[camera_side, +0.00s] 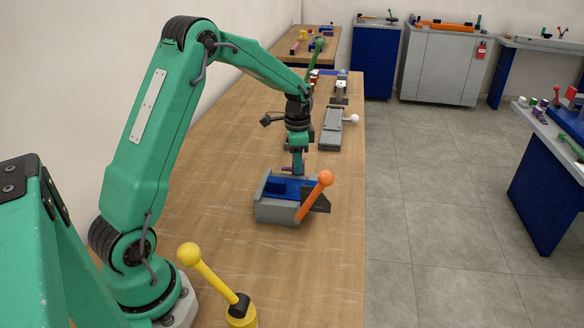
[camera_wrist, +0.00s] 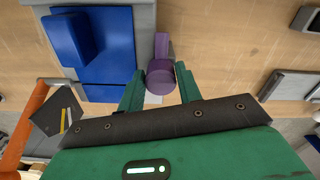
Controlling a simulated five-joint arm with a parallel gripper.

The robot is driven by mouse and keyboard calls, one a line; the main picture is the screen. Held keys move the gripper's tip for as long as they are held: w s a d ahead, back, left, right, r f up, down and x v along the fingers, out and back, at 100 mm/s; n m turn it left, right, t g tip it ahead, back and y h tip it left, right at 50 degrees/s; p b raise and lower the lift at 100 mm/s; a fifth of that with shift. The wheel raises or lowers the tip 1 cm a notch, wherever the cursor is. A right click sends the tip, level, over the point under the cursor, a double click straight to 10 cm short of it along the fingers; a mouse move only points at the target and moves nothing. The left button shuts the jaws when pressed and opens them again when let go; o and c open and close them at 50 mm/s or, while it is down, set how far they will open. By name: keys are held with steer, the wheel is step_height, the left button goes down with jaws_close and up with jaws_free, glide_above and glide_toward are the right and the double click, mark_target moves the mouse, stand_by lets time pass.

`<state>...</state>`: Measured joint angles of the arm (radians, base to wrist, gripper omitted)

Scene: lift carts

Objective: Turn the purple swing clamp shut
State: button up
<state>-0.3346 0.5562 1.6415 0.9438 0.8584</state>
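The purple swing clamp (camera_wrist: 162,47) shows in the wrist view as a short arm with a round purple post beside the right edge of a grey and blue fixture (camera_wrist: 106,73). The arm points away from the blue block. In the side view only a small purple part (camera_side: 286,169) shows at the fixture's far edge; my gripper hides the rest. My gripper (camera_wrist: 161,85) points down over the clamp, with one green finger on each side of the purple post. The fingers are apart, and a narrow gap seems to show beside the post. In the side view my gripper (camera_side: 298,167) is behind the fixture.
An orange-knobbed lever (camera_side: 325,179) with a dark plate leans up at the fixture's right side. A yellow-knobbed lever (camera_side: 190,254) stands at the front. A grey slide fixture (camera_side: 332,128) with a white knob lies farther back. Bare wood lies right of the clamp.

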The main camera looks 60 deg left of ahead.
steer(key=c, duration=0.5)
steer(key=shift+o, duration=0.2)
steer(key=shift+n, duration=0.4)
steer(key=n, duration=0.7)
steer(key=shift+d, duration=0.1)
steer(key=n, duration=0.5)
steer(key=shift+d+r, duration=0.1)
steer(key=n, duration=0.5)
steer(key=shift+w, duration=0.1)
